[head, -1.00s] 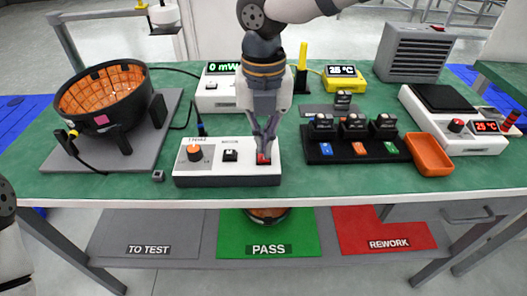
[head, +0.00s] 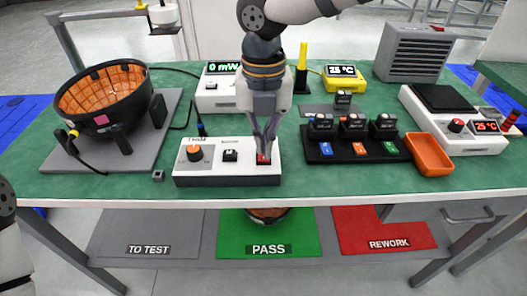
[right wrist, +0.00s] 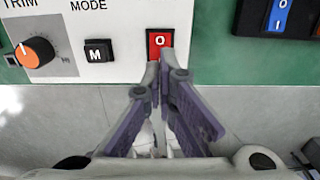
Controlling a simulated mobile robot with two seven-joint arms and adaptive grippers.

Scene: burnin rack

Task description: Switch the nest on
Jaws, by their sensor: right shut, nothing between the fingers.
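A white control box (head: 227,174) stands at the front of the green bench, with an orange TRIM knob (head: 195,153), a black M button (head: 230,155) and a red rocker switch (head: 263,158). My right gripper (head: 265,142) is shut and empty, its fingers pointing down at the red switch. In the right wrist view the fingertips (right wrist: 155,76) are at the lower edge of the red switch (right wrist: 160,40), whose O mark shows; its lower part is hidden. I cannot tell whether they touch. My left gripper is out of view.
A black bowl with an orange inside (head: 103,93) stands at the left on a grey plate. A black strip with several small modules (head: 358,150) and an orange tray (head: 428,156) are at the right. Behind is a meter (head: 221,90) reading 0 mW.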

